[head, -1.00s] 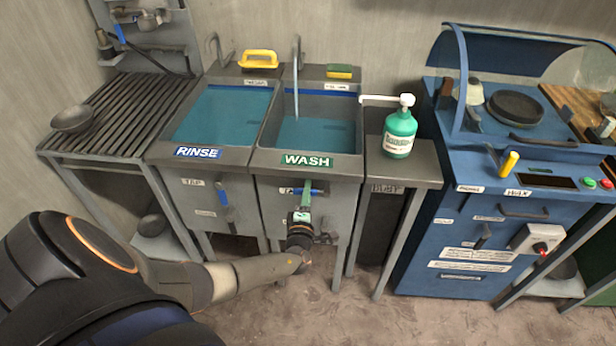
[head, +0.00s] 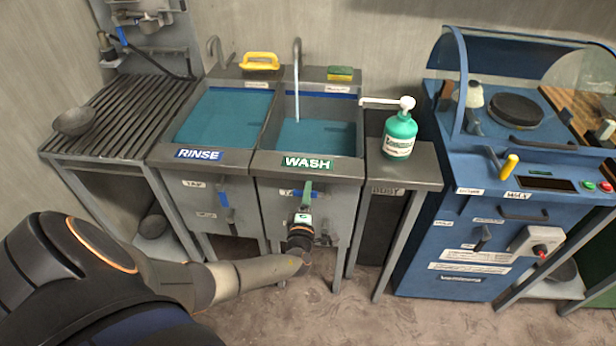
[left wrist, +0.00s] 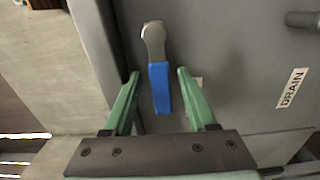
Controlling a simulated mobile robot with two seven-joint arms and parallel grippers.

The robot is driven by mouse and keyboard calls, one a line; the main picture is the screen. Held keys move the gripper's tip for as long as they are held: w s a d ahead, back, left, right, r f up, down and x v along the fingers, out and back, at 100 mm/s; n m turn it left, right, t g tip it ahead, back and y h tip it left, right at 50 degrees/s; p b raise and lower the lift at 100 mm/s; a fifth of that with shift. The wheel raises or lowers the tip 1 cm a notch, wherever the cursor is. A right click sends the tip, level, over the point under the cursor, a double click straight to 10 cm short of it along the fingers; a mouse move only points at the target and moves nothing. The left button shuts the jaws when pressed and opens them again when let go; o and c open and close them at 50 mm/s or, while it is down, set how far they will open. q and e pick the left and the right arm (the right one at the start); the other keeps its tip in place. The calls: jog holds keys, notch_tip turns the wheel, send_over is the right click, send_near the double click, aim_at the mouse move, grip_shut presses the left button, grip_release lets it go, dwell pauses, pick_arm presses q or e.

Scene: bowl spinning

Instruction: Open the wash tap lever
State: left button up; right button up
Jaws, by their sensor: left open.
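The wash tap lever (left wrist: 160,85) has a blue handle and a round metal pivot. In the left wrist view the handle lies between the two green fingers of my left gripper (left wrist: 157,75), with gaps on both sides. My left gripper (head: 304,190) is open at the front panel under the WASH sign (head: 308,162). In the head view it hides most of the lever; a bit of blue shows beside the fingers. A pale stream, seemingly water, drops from the wash spout (head: 297,48) into the wash basin (head: 325,138). My right gripper is out of view.
The RINSE basin (head: 222,117) is to the left, with its own blue lever (head: 224,198) on the panel. A green soap pump bottle (head: 399,135) stands on the shelf at right. A blue machine (head: 470,225) is farther right. A DRAIN label (left wrist: 292,88) is beside the lever.

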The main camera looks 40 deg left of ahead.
pick_arm(q)
jog(key=p+v, duration=0.2)
jog(key=v, duration=1)
jog(key=shift+s, duration=0.3)
